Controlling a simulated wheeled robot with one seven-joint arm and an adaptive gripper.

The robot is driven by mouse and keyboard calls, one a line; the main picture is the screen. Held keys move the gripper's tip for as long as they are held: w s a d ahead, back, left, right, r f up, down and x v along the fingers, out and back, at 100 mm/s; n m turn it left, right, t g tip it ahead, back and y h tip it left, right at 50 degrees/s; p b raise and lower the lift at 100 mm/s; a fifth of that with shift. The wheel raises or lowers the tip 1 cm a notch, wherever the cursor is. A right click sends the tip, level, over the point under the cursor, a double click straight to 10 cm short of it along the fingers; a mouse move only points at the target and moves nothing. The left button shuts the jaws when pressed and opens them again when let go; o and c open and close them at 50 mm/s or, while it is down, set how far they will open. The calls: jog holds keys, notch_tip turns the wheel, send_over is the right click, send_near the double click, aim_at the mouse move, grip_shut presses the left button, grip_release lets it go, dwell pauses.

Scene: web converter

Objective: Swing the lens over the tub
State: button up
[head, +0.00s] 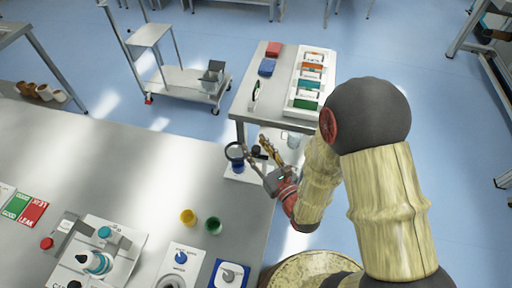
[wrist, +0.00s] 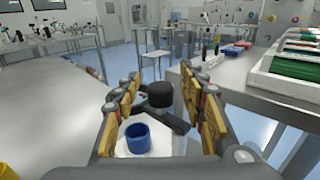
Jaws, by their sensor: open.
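The lens (head: 235,151), a round dark-rimmed ring, shows in the head view at the right edge of the grey bench, in front of my gripper. The blue tub (head: 238,167) sits on a white base beneath or close behind the ring; I cannot tell how well they line up. The tub also shows in the wrist view (wrist: 137,139), low between my fingers. A black knob (wrist: 160,94) on a dark arm stands just beyond it. My gripper (head: 260,160) is open, its fingers to either side of the knob in the wrist view. Contact is unclear.
A yellow cup (head: 188,217) and a green cup (head: 213,226) stand nearer on the bench. Dial boxes (head: 180,262) and a machine (head: 98,260) are at the front. A side table (head: 250,105) holds a file tray (head: 290,105). A trolley (head: 185,85) stands behind.

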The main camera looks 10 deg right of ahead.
jog(key=v, duration=0.7)
jog(key=shift+s+d, duration=0.1)
jog(key=shift+s, duration=0.15)
dwell(0.5)
